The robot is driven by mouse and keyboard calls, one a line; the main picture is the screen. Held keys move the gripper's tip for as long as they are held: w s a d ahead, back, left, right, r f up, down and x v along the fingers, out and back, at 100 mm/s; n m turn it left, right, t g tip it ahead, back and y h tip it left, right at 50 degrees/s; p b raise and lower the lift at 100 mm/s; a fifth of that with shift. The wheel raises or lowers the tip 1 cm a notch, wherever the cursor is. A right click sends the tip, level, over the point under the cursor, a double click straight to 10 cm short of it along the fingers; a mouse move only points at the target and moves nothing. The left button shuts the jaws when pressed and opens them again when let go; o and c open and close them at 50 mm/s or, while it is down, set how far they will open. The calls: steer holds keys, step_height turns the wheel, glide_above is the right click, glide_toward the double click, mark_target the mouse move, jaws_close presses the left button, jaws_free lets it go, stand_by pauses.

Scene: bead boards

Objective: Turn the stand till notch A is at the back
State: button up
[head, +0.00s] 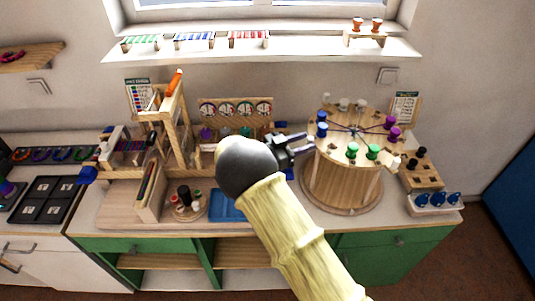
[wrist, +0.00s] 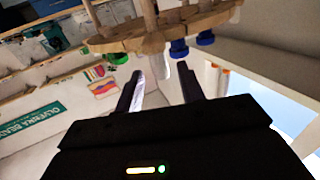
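The round wooden stand (head: 340,180) is at the right of the counter on a wider round base. Its top carries pairs of blue (head: 321,129), green (head: 352,150), purple (head: 389,122) and white (head: 344,104) knobs, with dark spokes at the middle. No letter marking notch A can be read. My gripper (head: 306,142) is at the stand's left edge. In the wrist view my gripper (wrist: 162,78) is open, its two dark fingers apart. The stand's rim (wrist: 110,42) and a pale wooden peg (wrist: 154,66) show just beyond and between the fingertips; contact cannot be told.
A wooden frame (head: 187,135) and a board with several dials (head: 235,108) stand left of the stand. A blue tray (head: 225,205) lies in front. A wooden block with black pegs (head: 421,176) is close on the right. A shelf (head: 290,48) runs above.

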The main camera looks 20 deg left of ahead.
steer(key=b+v, duration=0.3)
steer(key=v, duration=1.1)
steer(key=shift+s+a, duration=0.25)
